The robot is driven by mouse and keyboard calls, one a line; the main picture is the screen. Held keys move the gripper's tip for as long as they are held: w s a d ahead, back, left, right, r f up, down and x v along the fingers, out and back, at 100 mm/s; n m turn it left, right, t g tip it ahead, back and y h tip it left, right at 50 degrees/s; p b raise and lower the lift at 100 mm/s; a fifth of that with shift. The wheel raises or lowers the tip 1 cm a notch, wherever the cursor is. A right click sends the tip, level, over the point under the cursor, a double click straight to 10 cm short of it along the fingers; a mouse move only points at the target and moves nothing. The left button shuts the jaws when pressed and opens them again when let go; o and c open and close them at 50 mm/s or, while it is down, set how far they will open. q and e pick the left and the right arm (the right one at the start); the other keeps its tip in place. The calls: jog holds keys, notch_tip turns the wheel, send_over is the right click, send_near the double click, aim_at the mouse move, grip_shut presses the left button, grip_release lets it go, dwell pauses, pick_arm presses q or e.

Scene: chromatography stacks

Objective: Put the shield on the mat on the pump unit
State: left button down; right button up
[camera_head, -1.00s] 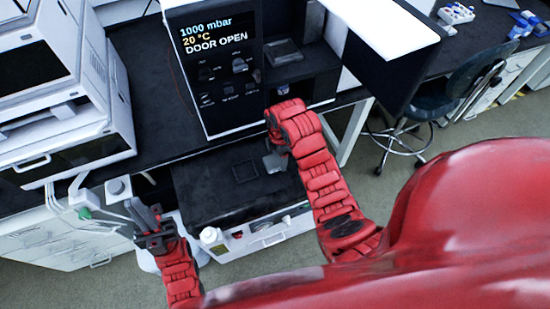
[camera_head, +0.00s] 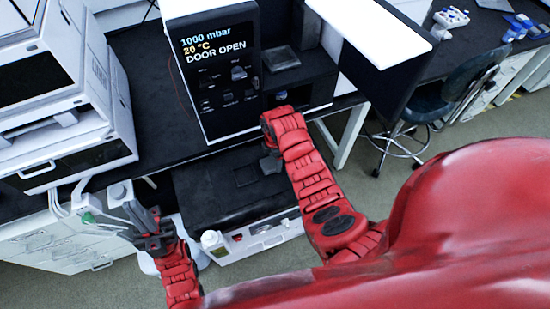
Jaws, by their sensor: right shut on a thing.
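The pump unit (camera_head: 193,187) is a low box with a black top and white front, under the bench edge. The mat (camera_head: 246,176) is a small dark square on its top. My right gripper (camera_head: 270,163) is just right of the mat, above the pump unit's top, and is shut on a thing. That thing is mostly hidden by the arm; only a small grey part shows, so I cannot make out the shield clearly. My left gripper (camera_head: 148,222) is left of the pump unit, away from the mat; its jaw opening is unclear.
A black instrument (camera_head: 225,90) reading DOOR OPEN stands on the bench behind, its door (camera_head: 380,75) swung out right. White stacked units (camera_head: 70,110) stand at left. A white bottle (camera_head: 213,241) is at the pump unit's front. A chair (camera_head: 440,105) is at right.

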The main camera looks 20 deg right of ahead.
jog(key=shift+f, duration=0.15)
jog(key=o, duration=1.5)
jog(key=shift+o, duration=0.2)
jog(key=shift+r, duration=0.3)
notch_tip(320, 180, up, 5)
jog(key=shift+w+r+b, duration=0.1)
jog(key=shift+r+b, duration=0.05)
jog(key=shift+b, duration=0.8)
notch_tip(320, 180, up, 6)
jog(key=p, duration=0.4)
jog(key=shift+r, duration=0.25)
jog(key=shift+f, duration=0.1)
